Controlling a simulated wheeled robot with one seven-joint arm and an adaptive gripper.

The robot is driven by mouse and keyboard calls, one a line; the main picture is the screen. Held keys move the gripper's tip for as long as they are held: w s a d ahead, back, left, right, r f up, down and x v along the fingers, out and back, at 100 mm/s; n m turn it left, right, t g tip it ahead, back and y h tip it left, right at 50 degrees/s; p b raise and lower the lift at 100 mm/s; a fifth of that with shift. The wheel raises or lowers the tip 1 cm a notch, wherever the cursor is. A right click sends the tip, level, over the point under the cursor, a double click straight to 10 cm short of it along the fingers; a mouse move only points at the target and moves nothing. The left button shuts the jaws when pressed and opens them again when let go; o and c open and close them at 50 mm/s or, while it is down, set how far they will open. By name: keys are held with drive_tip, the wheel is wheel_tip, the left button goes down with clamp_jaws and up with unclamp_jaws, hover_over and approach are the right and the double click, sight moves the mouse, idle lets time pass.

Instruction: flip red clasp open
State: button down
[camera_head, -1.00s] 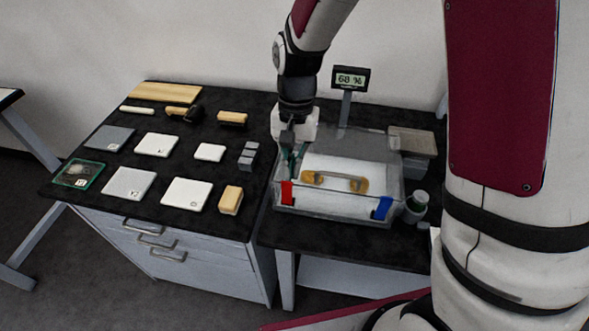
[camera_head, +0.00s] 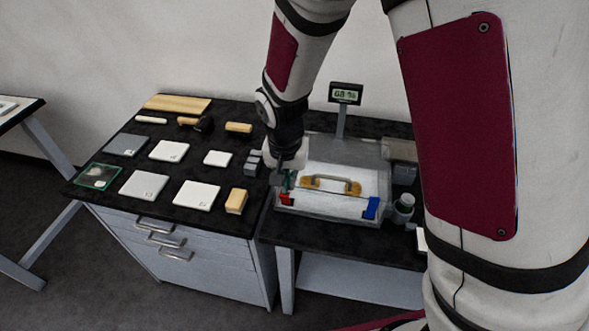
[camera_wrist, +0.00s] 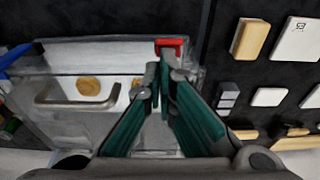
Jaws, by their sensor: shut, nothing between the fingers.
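The red clasp (camera_head: 286,199) is on the front left corner of a clear-walled case (camera_head: 325,211) with a pale top. It also shows in the wrist view (camera_wrist: 172,43) as a red bracket at the case's edge. My gripper (camera_head: 287,184) is shut and empty, pointing down at the case's left end, just behind the clasp. In the wrist view the fingertips (camera_wrist: 161,68) come right up to the clasp, partly covering it. I cannot tell whether they touch it or whether the clasp is raised. A blue clasp (camera_head: 371,208) is at the front right corner.
A handle on yellow mounts (camera_head: 330,185) is on the case's top. A display on a post (camera_head: 345,94) stands behind it, and a small jar (camera_head: 403,208) to its right. Left, a black worktop holds white tiles (camera_head: 196,195), small grey blocks (camera_head: 253,162) and brushes.

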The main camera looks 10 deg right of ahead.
drive_tip(key=shift+f, duration=0.15)
drive_tip(key=shift+w+d+f+b, duration=0.1)
drive_tip(key=shift+w+d+b, duration=0.1)
drive_tip(key=shift+w, duration=0.15)
drive_tip(key=shift+w+d+f+b, duration=0.1)
drive_tip(key=shift+w+b, duration=0.05)
drive_tip(key=shift+w, duration=0.15)
